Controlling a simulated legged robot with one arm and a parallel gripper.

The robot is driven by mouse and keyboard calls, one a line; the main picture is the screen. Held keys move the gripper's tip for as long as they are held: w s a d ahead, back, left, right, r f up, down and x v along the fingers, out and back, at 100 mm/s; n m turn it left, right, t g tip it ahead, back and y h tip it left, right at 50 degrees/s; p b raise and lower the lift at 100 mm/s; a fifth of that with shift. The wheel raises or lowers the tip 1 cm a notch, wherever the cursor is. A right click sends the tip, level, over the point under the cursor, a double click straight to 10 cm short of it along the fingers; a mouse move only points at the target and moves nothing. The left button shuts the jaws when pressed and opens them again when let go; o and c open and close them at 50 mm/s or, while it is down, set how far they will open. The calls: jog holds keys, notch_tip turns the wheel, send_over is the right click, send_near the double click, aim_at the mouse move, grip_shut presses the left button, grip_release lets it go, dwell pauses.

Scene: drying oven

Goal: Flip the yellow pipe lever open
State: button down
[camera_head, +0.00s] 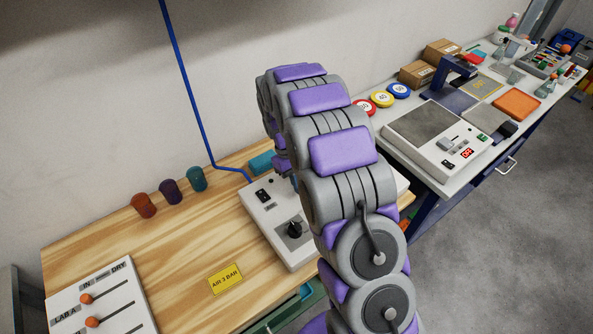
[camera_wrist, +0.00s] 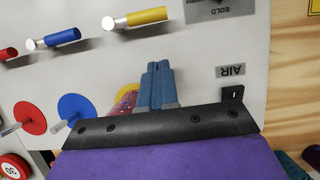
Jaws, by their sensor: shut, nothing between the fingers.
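In the wrist view a yellow bar with a silver end (camera_wrist: 135,19) sticks out from a pale panel (camera_wrist: 210,90), near the top. A yellow round piece (camera_wrist: 126,94) shows partly beside my fingers, with a pinkish speckled part in front of it; the rest is hidden. I cannot tell which of these is the lever. My gripper (camera_wrist: 157,70) has its blue fingers together, empty, pointing toward the panel below the yellow bar. Its contact with anything is unclear. In the head view my arm hides my gripper, and no yellow lever is visible.
Blue (camera_wrist: 60,37) and red (camera_wrist: 8,54) bars and blue (camera_wrist: 75,109) and red (camera_wrist: 29,118) discs lie left of my fingers. An AIR label (camera_wrist: 231,71) is at right. The wooden table (camera_head: 180,255) holds a white control box (camera_head: 265,215).

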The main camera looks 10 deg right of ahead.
jog(key=s, duration=0.1)
jog(key=s+d, duration=0.1)
jog(key=shift+s+r+b, duration=0.2)
jog(key=shift+s+b, duration=0.1)
jog(key=shift+s+d, duration=0.3)
jog(key=shift+d, duration=0.45)
jog(key=shift+a, duration=0.7)
jog(key=shift+s+d+n+p, duration=0.2)
jog(key=shift+d+n+p, duration=0.2)
jog(key=shift+d+p, duration=0.1)
